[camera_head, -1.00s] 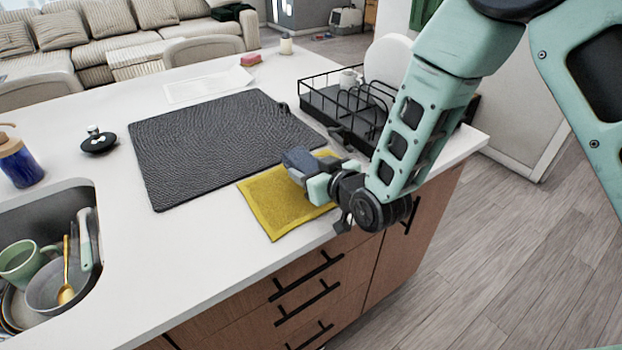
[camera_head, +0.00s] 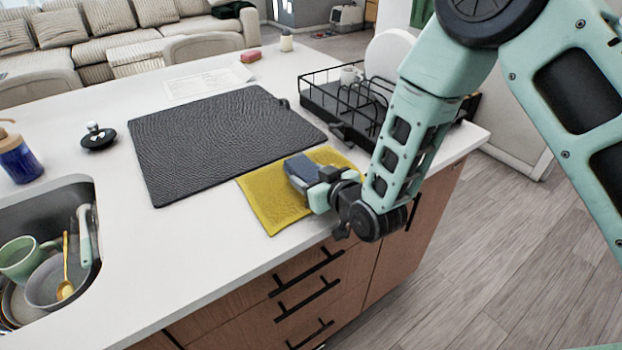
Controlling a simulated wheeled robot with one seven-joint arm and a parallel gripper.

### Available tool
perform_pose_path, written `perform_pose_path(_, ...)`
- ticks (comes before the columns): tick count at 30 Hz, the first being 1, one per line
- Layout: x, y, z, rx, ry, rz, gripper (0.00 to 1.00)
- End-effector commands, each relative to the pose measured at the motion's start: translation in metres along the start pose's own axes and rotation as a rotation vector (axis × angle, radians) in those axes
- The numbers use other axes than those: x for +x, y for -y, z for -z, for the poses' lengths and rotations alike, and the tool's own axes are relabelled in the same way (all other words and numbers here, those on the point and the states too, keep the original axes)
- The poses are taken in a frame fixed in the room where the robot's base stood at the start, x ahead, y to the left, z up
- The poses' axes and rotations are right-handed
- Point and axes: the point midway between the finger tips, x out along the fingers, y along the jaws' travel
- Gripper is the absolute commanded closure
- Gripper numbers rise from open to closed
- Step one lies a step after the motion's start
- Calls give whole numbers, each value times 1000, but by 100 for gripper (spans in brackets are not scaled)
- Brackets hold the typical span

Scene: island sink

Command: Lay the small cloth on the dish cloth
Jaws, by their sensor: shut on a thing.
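A yellow dish cloth (camera_head: 267,205) lies flat on the white counter near its front edge, beside the dark mat. My gripper (camera_head: 318,184) is over the right part of this cloth, reaching in from the right. It is shut on a small blue-grey cloth (camera_head: 301,168), which looks folded and sticks out from the fingers over the yellow cloth. Whether the small cloth touches the yellow one cannot be told. The gripper and the small cloth hide part of the yellow cloth.
A dark textured mat (camera_head: 215,140) lies behind and left of the yellow cloth. A black wire dish rack (camera_head: 325,100) with a mug and a plate stands behind my arm. The sink (camera_head: 55,210) with dishes is at the lower left. Bare counter lies between.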

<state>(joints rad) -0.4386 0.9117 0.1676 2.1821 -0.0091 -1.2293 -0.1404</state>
Motion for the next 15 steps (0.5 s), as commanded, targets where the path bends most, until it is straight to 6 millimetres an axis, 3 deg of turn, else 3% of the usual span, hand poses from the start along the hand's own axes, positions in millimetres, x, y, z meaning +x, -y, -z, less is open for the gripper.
perform_pose_path(1,-1,3,-12,2,24,7,72)
perform_pose_path(3,-1,3,-12,2,27,8,71)
perform_pose_path(4,-2,4,-13,2,29,8,44)
perform_pose_path(6,-2,4,-13,2,29,9,24)
perform_pose_path(15,-1,2,-10,1,21,6,24)
